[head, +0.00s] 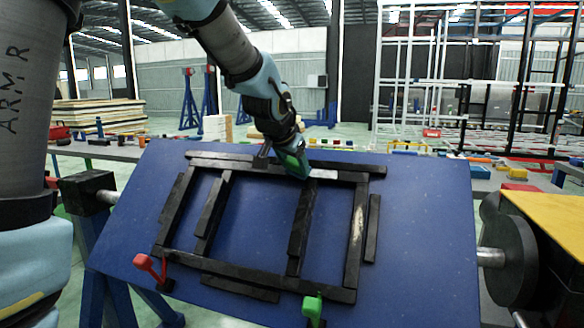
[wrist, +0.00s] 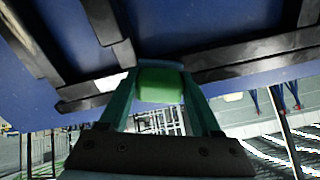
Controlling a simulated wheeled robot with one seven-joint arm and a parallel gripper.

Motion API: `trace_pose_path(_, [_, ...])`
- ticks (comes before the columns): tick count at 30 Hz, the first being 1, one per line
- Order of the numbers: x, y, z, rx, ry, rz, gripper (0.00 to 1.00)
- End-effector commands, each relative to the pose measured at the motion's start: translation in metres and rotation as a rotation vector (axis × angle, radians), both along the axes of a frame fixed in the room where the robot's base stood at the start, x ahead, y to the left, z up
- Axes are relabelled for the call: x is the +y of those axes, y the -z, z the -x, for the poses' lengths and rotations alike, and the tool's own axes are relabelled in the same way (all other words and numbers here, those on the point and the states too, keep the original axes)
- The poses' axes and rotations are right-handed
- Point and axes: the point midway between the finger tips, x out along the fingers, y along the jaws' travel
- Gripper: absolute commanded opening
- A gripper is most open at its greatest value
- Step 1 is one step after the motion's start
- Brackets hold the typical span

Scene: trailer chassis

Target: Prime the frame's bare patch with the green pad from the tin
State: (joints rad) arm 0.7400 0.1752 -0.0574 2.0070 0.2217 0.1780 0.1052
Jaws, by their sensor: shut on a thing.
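My gripper (head: 292,162) is shut on the green pad (wrist: 158,85), which shows between its two fingers in the wrist view. It is at the top rail of the black frame (head: 352,240), which lies on a tilted blue board. A pale bare patch (head: 323,174) shows on that rail, just right of the gripper in the head view. In the wrist view the pale patch (wrist: 90,87) is left of the pad. I cannot tell whether the pad touches the rail. Another pale, worn streak (head: 357,225) marks the right-hand bar. I cannot make out the tin.
A red clamp (head: 150,266) and a green clamp (head: 313,306) stand at the board's lower edge. The blue board (head: 425,220) is clear at right. A yellow-topped table (head: 555,215) is at far right. Small coloured items lie on a bench behind.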

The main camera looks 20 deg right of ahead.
Motion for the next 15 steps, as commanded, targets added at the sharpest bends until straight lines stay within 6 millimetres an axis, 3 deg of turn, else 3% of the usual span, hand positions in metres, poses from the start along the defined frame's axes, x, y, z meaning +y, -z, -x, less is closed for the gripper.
trace_pose_path(15, [-0.021,0.0,0.022,-0.001,0.0,0.002,0.0])
